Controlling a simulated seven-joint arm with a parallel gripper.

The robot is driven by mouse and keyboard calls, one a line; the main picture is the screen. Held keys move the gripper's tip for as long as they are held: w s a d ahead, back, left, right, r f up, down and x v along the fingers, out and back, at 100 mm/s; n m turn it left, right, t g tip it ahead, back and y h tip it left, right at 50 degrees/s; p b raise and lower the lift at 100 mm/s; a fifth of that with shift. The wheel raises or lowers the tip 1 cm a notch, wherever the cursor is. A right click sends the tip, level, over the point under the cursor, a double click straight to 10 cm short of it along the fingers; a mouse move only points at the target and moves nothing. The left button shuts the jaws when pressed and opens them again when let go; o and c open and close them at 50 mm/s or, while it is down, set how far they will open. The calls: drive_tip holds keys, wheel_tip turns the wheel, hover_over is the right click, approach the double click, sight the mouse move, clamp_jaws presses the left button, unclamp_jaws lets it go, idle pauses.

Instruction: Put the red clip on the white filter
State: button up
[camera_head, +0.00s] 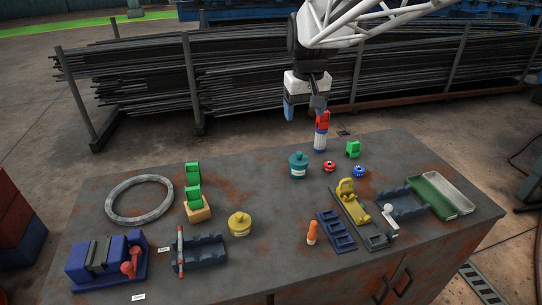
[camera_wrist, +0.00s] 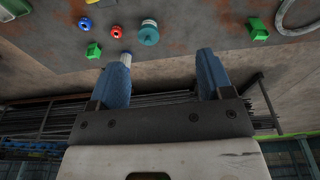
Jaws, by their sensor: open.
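The white filter (camera_head: 320,142) stands upright near the back edge of the table, with blue at its lower part. The red clip (camera_head: 323,121) sits at the top of the filter. My gripper (camera_head: 303,109) is open and empty, above and to the left of the clip. Its right finger appears close to the clip's top; I cannot tell whether they touch. In the wrist view my open gripper (camera_wrist: 163,68) has nothing between its blue fingers. A white end of the filter (camera_wrist: 126,58) shows just past the left fingertip; the red clip is hidden there.
A teal pot (camera_head: 298,166), a red knob-like piece (camera_head: 329,166), a blue one (camera_head: 359,171) and a green clip (camera_head: 353,149) stand near the filter. A grey ring (camera_head: 140,199) lies at the left. Pipe racks stand behind the table.

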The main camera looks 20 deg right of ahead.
drive_tip(key=s+a+f, duration=0.2)
drive_tip(key=s, duration=0.6)
drive_tip(key=s+a+f, duration=0.2)
drive_tip(key=s+a, duration=0.1)
drive_tip(key=s, duration=0.6)
drive_tip(key=s+a+f+t, duration=0.1)
drive_tip(key=s+a+f, duration=0.1)
drive_tip(key=s, duration=0.6)
drive_tip(key=shift+s+a+f, duration=0.15)
drive_tip(key=shift+a+f, duration=0.1)
drive_tip(key=shift+f, duration=0.35)
